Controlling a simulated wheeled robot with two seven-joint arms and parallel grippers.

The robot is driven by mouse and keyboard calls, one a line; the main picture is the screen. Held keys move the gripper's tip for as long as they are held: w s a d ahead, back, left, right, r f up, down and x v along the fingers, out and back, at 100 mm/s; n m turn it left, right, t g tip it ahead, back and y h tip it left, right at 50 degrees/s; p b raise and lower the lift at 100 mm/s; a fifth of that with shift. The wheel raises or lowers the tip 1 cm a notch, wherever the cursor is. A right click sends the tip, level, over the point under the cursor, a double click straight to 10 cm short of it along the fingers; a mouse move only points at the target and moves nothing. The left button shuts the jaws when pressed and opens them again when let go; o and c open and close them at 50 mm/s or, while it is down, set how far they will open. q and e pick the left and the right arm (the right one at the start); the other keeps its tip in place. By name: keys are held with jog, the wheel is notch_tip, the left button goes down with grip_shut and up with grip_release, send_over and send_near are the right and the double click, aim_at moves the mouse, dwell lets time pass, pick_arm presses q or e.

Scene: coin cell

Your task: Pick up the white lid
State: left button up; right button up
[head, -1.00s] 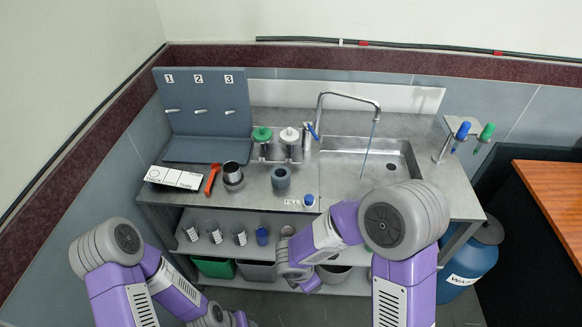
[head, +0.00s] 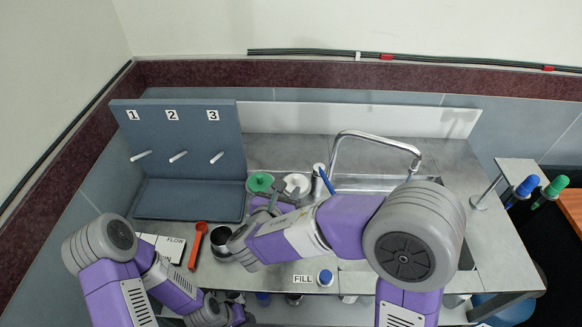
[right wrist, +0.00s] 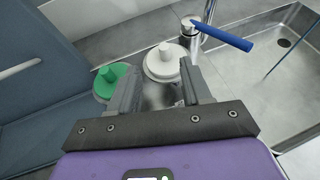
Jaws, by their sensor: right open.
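The white lid (head: 296,184) sits on a jar near the back of the counter, beside the green lid (head: 259,182). In the right wrist view the white lid (right wrist: 164,62) is a round disc with a raised knob, just beyond my fingertips. My right gripper (head: 268,200) is over the counter, open and empty, and partly hides the jars. In the right wrist view its two fingers (right wrist: 162,88) stand apart, with the white lid roughly between and beyond them. The left arm is low at the left; its fingers do not show.
A tap (head: 375,140) and sink stand right of the white lid, with a blue tap lever (right wrist: 222,34) close by. A pegged grey rack (head: 180,140) stands at the left. A red-orange tool (head: 197,245) and a dark cup (head: 221,240) are at the front left.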

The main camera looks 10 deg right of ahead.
aim_at(295, 180)
jog(key=x, duration=0.2)
jog(key=b+x, duration=0.1)
jog(key=x, duration=0.3)
jog(key=shift+s+d+f+b, duration=0.1)
jog(key=shift+d+f+b, duration=0.2)
jog(key=shift+d, duration=0.1)
jog(key=shift+w+d, duration=0.15)
jog(key=shift+w, duration=0.15)
grip_shut()
